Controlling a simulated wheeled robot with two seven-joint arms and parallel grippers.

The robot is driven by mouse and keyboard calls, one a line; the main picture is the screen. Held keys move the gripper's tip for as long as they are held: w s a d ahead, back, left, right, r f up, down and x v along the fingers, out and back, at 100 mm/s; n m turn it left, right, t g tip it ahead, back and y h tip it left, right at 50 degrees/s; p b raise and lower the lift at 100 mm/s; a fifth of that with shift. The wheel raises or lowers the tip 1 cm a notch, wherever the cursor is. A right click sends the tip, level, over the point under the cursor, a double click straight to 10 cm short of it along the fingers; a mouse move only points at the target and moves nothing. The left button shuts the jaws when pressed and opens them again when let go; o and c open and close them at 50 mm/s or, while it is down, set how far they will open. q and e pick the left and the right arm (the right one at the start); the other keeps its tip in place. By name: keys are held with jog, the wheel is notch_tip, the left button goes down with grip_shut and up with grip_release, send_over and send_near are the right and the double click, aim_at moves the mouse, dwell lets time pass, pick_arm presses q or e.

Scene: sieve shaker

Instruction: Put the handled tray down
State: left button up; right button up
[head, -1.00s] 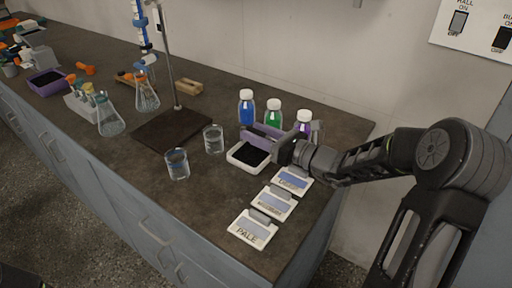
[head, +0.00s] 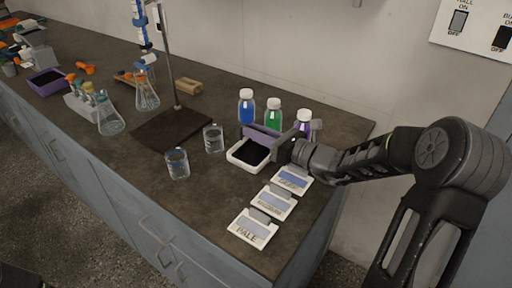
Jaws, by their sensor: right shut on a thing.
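The handled tray is hard to single out; a purple handle bar (head: 262,132) runs from my right gripper over a white-rimmed tray with a dark inside (head: 235,158). My right gripper (head: 284,150) is shut at the right end of this purple part, close above the counter (head: 205,184). Whether the purple part and the white tray are one piece, I cannot tell. The tray appears to rest on the counter or very near it. My left gripper is not in view.
Bottles with blue (head: 246,108), green (head: 273,115) and purple (head: 303,121) contents stand just behind. Two glass beakers (head: 177,164) (head: 214,139) stand left. Labelled cards (head: 253,228) lie in front. A stand base (head: 172,129) and flasks (head: 109,116) are farther left.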

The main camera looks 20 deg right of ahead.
grip_shut()
dwell(0.8)
jog(key=shift+r, duration=0.15)
notch_tip(320, 180, up, 10)
jog(key=shift+f+p, duration=0.1)
jog(key=shift+p, duration=0.3)
dwell(0.7)
